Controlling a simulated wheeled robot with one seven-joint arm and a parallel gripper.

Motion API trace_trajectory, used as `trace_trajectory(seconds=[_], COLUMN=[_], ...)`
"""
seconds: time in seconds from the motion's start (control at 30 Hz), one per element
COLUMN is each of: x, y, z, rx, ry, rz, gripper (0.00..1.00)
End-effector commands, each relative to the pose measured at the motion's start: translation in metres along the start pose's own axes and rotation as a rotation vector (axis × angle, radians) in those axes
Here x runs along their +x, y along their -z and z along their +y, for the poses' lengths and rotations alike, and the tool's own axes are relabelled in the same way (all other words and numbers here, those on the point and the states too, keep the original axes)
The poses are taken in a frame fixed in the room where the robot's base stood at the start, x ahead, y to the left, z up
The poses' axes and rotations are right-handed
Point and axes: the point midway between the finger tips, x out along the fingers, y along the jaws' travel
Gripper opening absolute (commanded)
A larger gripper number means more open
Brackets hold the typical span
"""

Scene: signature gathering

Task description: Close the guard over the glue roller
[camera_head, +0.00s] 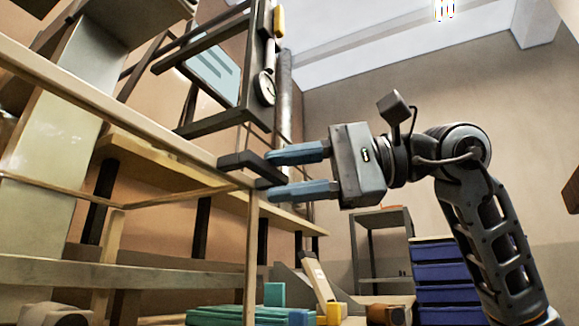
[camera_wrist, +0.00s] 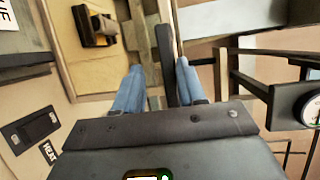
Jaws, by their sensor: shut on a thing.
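My gripper (camera_head: 263,171) has blue fingers, one above the other in the head view, closed on a dark bar (camera_head: 240,160). The bar looks like a handle at the corner of a pale tan frame (camera_head: 95,98), which may be the guard. In the wrist view the dark bar (camera_wrist: 165,45) runs lengthwise between the fingers of my gripper (camera_wrist: 160,66). I cannot make out the glue roller for certain in either view.
A dark machine frame with a round gauge (camera_head: 265,88) stands above and behind the bar; the gauge (camera_wrist: 311,108) is right in the wrist view. Blue drawers (camera_head: 448,272) and a grey shelf rack (camera_head: 379,220) stand at the back. Coloured items lie low.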

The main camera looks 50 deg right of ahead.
Motion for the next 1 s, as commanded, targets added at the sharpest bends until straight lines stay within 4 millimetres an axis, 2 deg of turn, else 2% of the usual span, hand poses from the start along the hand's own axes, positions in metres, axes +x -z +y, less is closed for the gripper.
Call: trace_trajectory(seconds=[0.03,0.2,1.0], x=[0.0024,0.0024,-0.0012], y=[-0.0001,0.0002,-0.0016], z=[0.0056,0.0039,-0.0024], rx=[0.003,0.002,-0.003], ry=[-0.013,-0.012,-0.001], rz=[-0.002,-0.001,-0.004], gripper=[0.29,0.43,0.43])
